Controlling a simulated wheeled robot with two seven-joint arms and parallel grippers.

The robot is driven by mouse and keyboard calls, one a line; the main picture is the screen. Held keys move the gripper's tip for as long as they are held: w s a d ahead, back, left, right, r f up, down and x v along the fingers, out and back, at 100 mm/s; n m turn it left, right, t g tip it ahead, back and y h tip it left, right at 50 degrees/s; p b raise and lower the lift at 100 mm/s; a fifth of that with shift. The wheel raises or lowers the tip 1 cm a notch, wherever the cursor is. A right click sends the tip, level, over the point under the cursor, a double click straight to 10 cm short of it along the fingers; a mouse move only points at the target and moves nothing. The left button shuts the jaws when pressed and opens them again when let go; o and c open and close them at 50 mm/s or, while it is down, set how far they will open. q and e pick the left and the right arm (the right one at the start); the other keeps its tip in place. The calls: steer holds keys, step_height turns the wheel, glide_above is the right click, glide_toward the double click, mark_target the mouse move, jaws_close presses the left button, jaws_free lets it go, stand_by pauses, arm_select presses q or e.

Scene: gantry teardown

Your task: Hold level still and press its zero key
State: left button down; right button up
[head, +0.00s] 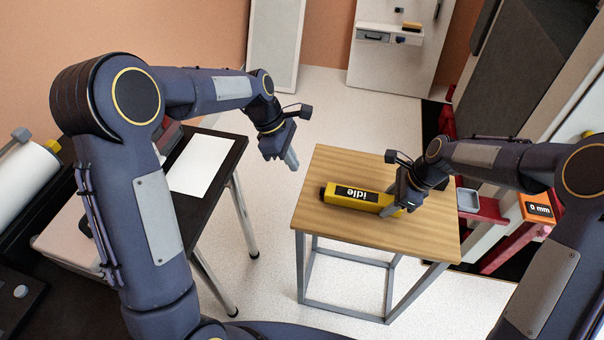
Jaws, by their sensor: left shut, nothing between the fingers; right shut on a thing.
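The yellow level (340,196) lies on the small wooden table (340,165), its black display facing up and reading "idle" upside down in the picture. My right gripper (397,208) is shut on the level's right end, where the fingers partly cover it. I cannot make out the zero key at this size. My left gripper (291,161) is shut and empty in the air left of the table, apart from the level.
A dark table with a white sheet (201,163) stands at left. A red frame with a grey tray (467,199) and an orange box reading "0 mm" (537,208) is at right. A white panel with a shelf (388,38) stands behind. Pale floor lies between the tables.

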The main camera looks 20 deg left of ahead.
steer(key=shift+d, duration=0.1)
arm_select(q)
steer(key=shift+v, duration=1.1)
arm_select(e)
steer(key=o, duration=1.2)
steer(key=shift+r, duration=0.1)
